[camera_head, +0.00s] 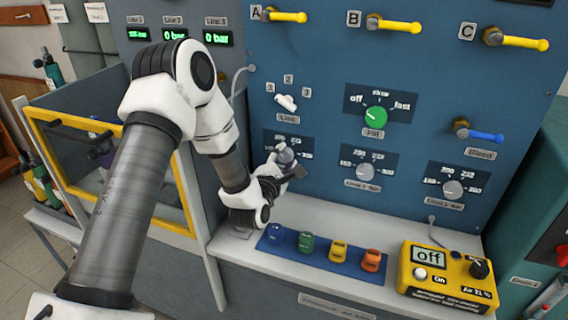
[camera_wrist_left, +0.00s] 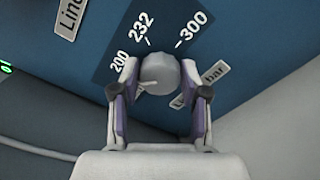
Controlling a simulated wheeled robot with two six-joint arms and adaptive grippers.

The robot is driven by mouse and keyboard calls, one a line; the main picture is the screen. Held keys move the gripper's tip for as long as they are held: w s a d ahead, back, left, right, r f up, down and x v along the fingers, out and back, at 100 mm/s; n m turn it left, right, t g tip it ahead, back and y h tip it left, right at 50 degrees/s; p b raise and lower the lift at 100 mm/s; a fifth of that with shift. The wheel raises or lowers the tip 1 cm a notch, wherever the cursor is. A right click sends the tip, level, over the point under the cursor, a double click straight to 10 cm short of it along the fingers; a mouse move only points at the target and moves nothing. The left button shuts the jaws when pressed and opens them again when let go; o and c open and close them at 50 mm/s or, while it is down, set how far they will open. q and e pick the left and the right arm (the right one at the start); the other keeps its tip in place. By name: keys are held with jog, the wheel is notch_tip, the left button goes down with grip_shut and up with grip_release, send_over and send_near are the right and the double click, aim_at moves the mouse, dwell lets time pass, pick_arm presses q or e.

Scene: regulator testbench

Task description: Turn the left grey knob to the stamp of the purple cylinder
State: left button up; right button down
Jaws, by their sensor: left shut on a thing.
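The left grey knob (camera_head: 285,156) is on the blue panel above the shelf, leftmost of three grey knobs. In the left wrist view the knob (camera_wrist_left: 159,73) sits between my fingers, with 200, 232 and 300 printed around it. Its light mark points to the lower left, towards a finger that hides that part of the dial. My left gripper (camera_head: 284,172) is shut on this knob; its fingers (camera_wrist_left: 160,98) also show in the wrist view. A purple cylinder (camera_head: 103,155) stands inside the yellow-framed case, partly hidden by my arm; its stamp is unreadable. My right gripper is out of view.
Two other grey knobs (camera_head: 367,172) and (camera_head: 452,190) are to the right. A green knob (camera_head: 375,118) and a white switch (camera_head: 286,102) are above. A blue tray (camera_head: 322,261) with several coloured items and a yellow meter (camera_head: 447,277) reading "off" are on the shelf.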

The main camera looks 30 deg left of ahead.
pick_arm(q)
jog(key=m+b, duration=0.1)
jog(key=m, duration=0.2)
jog(key=shift+f+m, duration=0.1)
jog(key=shift+m, duration=0.3)
jog(key=m+b, duration=0.1)
jog(key=m, duration=0.2)
jog(key=shift+m, duration=0.3)
jog(key=m, duration=0.3)
jog(key=shift+m+b, duration=0.3)
jog(key=m, duration=0.3)
jog(key=shift+m, duration=0.3)
jog(key=m, duration=0.2)
jog(key=shift+m, duration=0.4)
jog(key=m+p, duration=0.1)
jog(key=m, duration=0.2)
jog(key=shift+a+m, duration=0.1)
jog(key=shift+m, duration=0.2)
jog(key=m+p, duration=0.1)
jog(key=m, duration=0.5)
jog(key=shift+a+p, duration=0.1)
jog(key=shift+p, duration=0.25)
